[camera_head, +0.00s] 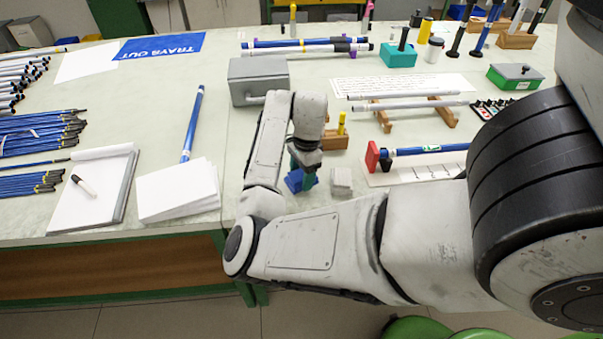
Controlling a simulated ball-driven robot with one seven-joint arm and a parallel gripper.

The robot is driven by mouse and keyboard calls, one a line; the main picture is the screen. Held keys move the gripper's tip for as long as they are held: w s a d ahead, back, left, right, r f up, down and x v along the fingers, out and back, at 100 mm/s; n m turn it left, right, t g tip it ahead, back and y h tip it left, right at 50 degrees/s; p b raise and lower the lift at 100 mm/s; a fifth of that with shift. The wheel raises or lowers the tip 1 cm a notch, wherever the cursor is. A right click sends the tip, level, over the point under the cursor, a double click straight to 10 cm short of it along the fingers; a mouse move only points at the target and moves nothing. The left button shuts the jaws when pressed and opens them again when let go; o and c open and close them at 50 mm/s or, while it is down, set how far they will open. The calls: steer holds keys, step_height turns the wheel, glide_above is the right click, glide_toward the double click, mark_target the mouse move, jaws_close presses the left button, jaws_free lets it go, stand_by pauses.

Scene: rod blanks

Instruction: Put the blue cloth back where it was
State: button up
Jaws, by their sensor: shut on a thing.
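The blue cloth (293,182) is a small crumpled blue patch low at my gripper, near the front of the pale bench. My gripper (304,177) points down and is shut on the cloth. The fingers partly cover the cloth. I cannot tell whether the cloth touches the bench top.
A small grey block (341,181) sits just right of the cloth. A wooden block with a yellow peg (336,139) stands behind, and a grey box (257,80) farther back. White paper sheets (178,190) lie left. A red-ended blue rod (430,150) lies right.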

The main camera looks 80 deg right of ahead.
mark_target(298, 185)
steer(key=o, duration=1)
steer(key=shift+f, duration=0.1)
